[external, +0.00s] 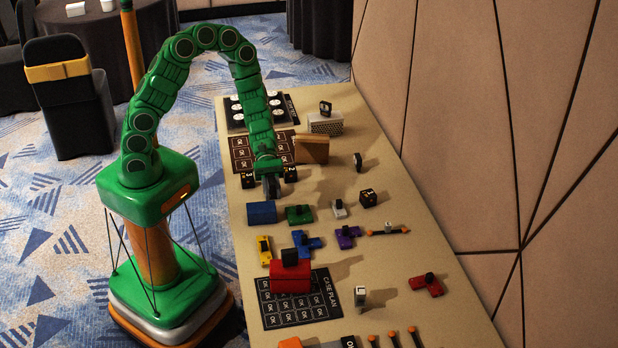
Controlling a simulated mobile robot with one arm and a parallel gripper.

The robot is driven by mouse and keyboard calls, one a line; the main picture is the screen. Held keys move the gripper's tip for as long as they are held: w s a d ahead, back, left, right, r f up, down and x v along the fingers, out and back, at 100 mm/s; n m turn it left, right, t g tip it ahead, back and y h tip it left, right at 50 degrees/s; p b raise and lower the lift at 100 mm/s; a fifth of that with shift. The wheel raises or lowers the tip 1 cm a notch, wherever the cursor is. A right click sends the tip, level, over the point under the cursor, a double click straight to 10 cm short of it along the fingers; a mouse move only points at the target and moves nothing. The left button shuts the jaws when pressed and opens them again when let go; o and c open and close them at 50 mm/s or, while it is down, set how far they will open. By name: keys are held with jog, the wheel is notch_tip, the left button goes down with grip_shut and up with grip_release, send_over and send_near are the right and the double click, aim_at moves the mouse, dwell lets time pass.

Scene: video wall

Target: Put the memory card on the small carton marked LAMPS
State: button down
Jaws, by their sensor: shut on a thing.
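My gripper (270,188) is low over the back left part of the table, between two dark numbered cubes. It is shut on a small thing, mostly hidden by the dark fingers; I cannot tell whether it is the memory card. No LAMPS lettering is readable. A brown carton-like box (311,150) stands just behind and right of my gripper. A pale patterned box (326,124) farther back has a small black object (325,107) on top. I cannot tell which, if either, is the LAMPS carton.
The cubes (248,179) and (290,174) flank my gripper closely. A blue block (262,213), several coloured pieces and a red box (290,279) on a CASE PLAN mat (317,305) are nearer. The panelled wall (470,130) borders the right. Bare tabletop (415,265) lies right of centre.

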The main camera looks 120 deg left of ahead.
jog(key=r, duration=0.1)
send_over(261, 209)
jog(key=shift+a+f, duration=0.1)
jog(key=shift+f, duration=3.8)
jog(key=shift+f, duration=0.1)
jog(key=c, duration=0.9)
grip_release()
jog(key=shift+v, duration=6)
